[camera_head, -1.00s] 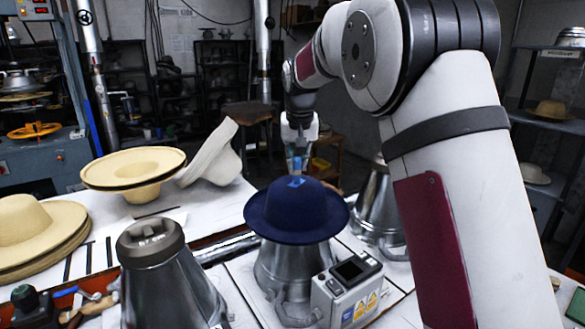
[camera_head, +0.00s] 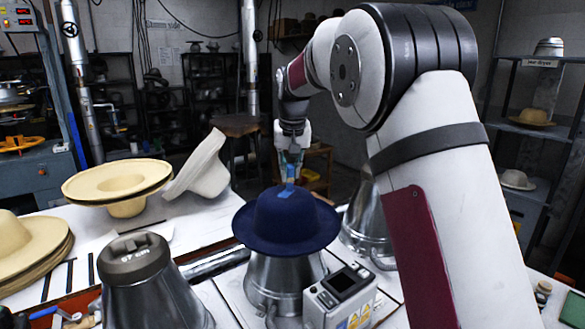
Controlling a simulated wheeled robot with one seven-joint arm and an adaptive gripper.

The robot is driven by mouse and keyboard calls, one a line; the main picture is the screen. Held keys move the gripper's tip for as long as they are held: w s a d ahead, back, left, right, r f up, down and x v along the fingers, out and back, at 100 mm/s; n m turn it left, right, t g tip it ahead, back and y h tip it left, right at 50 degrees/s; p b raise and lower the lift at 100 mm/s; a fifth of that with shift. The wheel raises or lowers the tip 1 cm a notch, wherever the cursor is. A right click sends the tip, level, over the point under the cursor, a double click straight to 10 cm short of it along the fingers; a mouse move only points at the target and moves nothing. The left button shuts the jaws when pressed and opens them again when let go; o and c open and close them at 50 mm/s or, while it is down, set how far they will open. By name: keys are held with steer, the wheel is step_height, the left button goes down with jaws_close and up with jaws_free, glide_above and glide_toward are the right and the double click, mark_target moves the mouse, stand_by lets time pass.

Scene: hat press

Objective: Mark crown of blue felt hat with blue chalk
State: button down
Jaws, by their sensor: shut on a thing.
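The blue felt hat (camera_head: 285,222) sits crown up on a metal hat form (camera_head: 282,278) near the middle of the table. My gripper (camera_head: 290,172) is above the crown, pointing down. It is shut on a small blue chalk (camera_head: 289,187), whose lower end is at or very near the top of the crown. A lighter blue patch (camera_head: 286,194) shows on the crown right below the chalk. I cannot tell whether the chalk touches the felt.
A second metal form (camera_head: 150,285) stands at front left and another (camera_head: 362,225) behind the hat at right. A control box (camera_head: 343,297) is close in front of the hat. Straw hats (camera_head: 118,184) and a white hat (camera_head: 203,170) lie at left.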

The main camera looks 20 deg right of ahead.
steer(key=shift+s+a+p, duration=1.2)
steer(key=shift+s+a, duration=0.65)
steer(key=shift+a, duration=0.15)
steer(key=shift+f, duration=0.1)
step_height(320, 180, up, 6)
steer(key=shift+p, duration=0.3)
steer(key=shift+r, duration=0.2)
step_height(320, 180, up, 3)
steer(key=shift+f, duration=0.15)
steer(key=shift+f, duration=0.1)
steer(key=shift+x, duration=0.9)
